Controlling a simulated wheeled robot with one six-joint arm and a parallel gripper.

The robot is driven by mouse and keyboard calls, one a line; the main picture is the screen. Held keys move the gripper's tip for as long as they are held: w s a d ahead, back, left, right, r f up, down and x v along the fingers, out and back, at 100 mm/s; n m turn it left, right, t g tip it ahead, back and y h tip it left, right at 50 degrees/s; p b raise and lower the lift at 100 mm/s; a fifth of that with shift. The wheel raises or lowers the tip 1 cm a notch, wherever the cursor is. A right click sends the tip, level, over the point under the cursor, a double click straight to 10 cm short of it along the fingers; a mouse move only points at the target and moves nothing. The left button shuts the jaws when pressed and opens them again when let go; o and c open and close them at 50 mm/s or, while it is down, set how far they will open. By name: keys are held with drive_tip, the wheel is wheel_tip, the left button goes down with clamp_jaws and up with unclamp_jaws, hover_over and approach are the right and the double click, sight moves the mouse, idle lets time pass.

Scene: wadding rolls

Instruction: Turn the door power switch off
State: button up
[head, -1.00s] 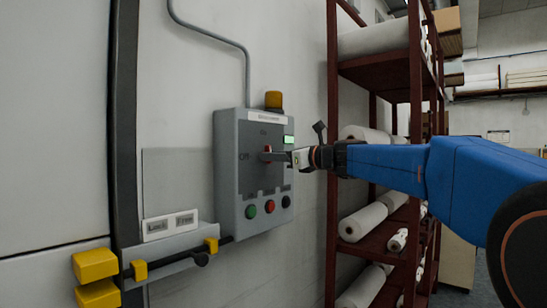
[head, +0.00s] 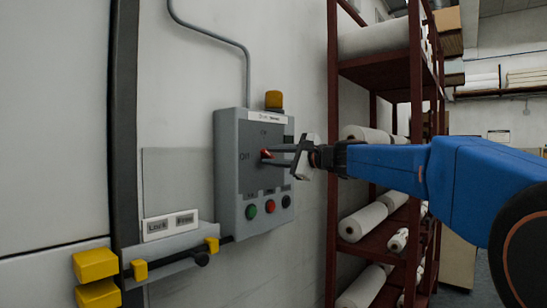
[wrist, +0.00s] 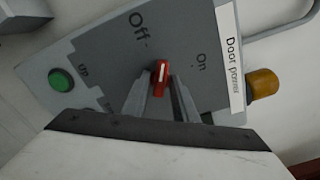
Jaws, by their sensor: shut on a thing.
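The door power switch is a red rotary knob (head: 267,153) on a grey control box (head: 228,190). In the wrist view the knob (wrist: 161,72) has a white pointer line that stands between the "Off" and "On" labels, on the "Off" side of halfway. "Off" is printed left of the knob and "On" above it in the head view. My gripper (head: 272,156) reaches in from the right with its fingers shut on the knob; the fingers (wrist: 160,84) flank it in the wrist view. The fingers hide part of the knob's lower side.
Green (head: 251,211), red (head: 270,206) and black (head: 286,201) buttons sit below the knob. A yellow lamp (head: 273,99) tops the box. A dark red rack (head: 333,120) with white rolls stands close on the right.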

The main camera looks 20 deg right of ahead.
drive_tip(key=n, duration=0.5)
drive_tip(key=shift+f+n, duration=0.15)
drive_tip(key=shift+n, duration=0.25)
idle(0.4)
drive_tip(key=o, duration=0.7)
drive_tip(key=shift+o, duration=0.2)
drive_tip(key=shift+s+d, duration=0.35)
drive_tip(key=shift+s, duration=0.15)
drive_tip(key=v, duration=1.6)
drive_tip(key=shift+s+d, duration=0.1)
drive_tip(key=shift+s, duration=0.05)
